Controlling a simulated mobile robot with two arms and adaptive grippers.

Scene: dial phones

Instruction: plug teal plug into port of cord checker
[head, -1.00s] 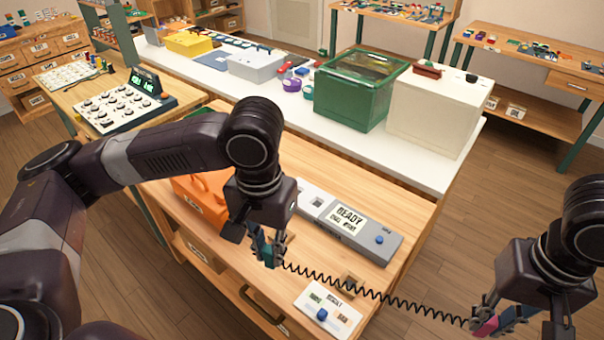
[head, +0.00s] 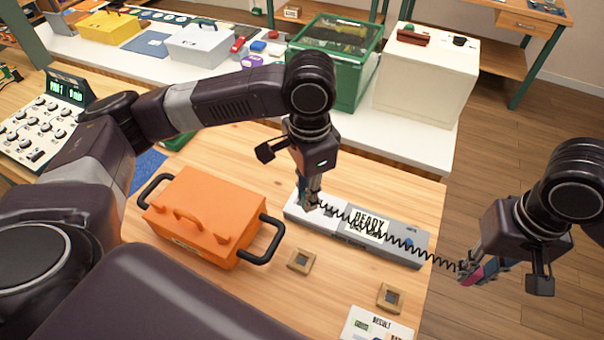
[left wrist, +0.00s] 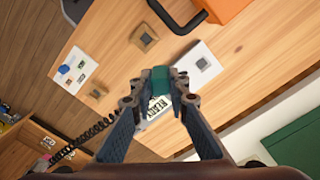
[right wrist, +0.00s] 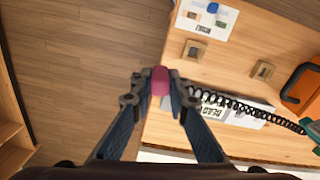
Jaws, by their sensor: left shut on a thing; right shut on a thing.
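The cord checker (head: 405,248) is a long grey box with a READY screen, lying on the wooden table. Its pale end carries a square port (left wrist: 203,63), clear in the left wrist view. My left gripper (head: 309,203) is shut on the teal plug (left wrist: 160,80), above the checker's pale end. In the left wrist view the plug appears beside the port, apart from it; its height is hard to judge. My right gripper (head: 468,272) is shut on a magenta plug (right wrist: 160,80) beyond the table's right edge. A black coiled cord (head: 385,240) runs between the grippers, across the screen.
An orange case (head: 205,215) with black handles stands left of the checker. Two small wooden square pieces (head: 301,261) (head: 390,297) and a RESULT card (head: 378,328) lie in front. A white counter with a green bin (head: 335,60) is behind.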

